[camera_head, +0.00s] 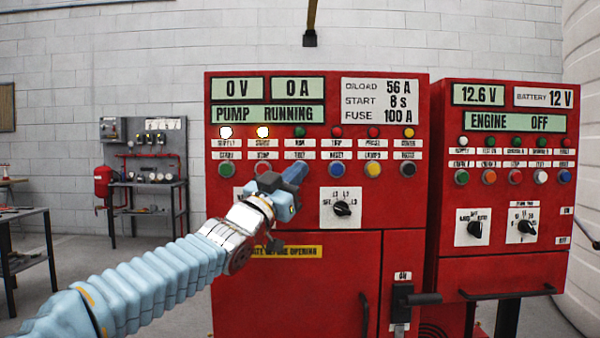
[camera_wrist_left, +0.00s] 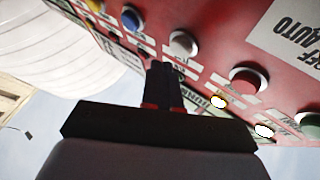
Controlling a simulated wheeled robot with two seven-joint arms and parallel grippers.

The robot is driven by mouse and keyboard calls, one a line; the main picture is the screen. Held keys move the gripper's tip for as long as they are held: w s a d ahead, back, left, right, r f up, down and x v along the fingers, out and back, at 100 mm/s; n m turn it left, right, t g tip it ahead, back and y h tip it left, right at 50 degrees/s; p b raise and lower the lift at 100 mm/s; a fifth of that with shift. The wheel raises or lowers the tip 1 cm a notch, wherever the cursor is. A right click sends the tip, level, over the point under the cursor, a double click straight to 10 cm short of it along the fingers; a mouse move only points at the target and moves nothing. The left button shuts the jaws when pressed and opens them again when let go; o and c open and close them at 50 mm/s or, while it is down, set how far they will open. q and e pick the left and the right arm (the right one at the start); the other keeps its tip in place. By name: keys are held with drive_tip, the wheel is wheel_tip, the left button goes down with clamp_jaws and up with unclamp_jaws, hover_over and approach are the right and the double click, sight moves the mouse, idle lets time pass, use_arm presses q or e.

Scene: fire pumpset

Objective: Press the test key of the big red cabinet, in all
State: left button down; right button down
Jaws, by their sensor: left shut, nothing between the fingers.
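The big red cabinet (camera_head: 225,290) stands ahead, its displays reading 0 V, 0 A and PUMP RUNNING. My left gripper (camera_head: 294,172) is shut and empty in front of its key row, hiding the key under the TEST label. In the left wrist view, the pale grey test key (camera_wrist_left: 183,43) shows between a red and a blue key. The fingertips of my left gripper (camera_wrist_left: 165,68) are just below it in that picture, over the label strip; I cannot tell whether they touch the panel. My right gripper is not in view.
Green (camera_head: 224,169), red (camera_head: 263,176), blue (camera_head: 336,170) and yellow (camera_head: 373,170) keys flank the spot. Two lamps above glow. A rotary switch (camera_head: 342,208) and a lever handle (camera_head: 402,300) sit lower. A smaller red cabinet (camera_head: 500,270) stands to the right.

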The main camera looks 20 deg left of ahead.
use_arm(q)
drive_tip(key=s+b, duration=0.1)
drive_tip(key=s, duration=0.1)
drive_tip(key=s+d+b, duration=0.1)
drive_tip(key=s+b, duration=0.1)
drive_tip(key=shift+s+d, duration=0.15)
drive_tip(key=shift+s, duration=0.1)
idle(0.7)
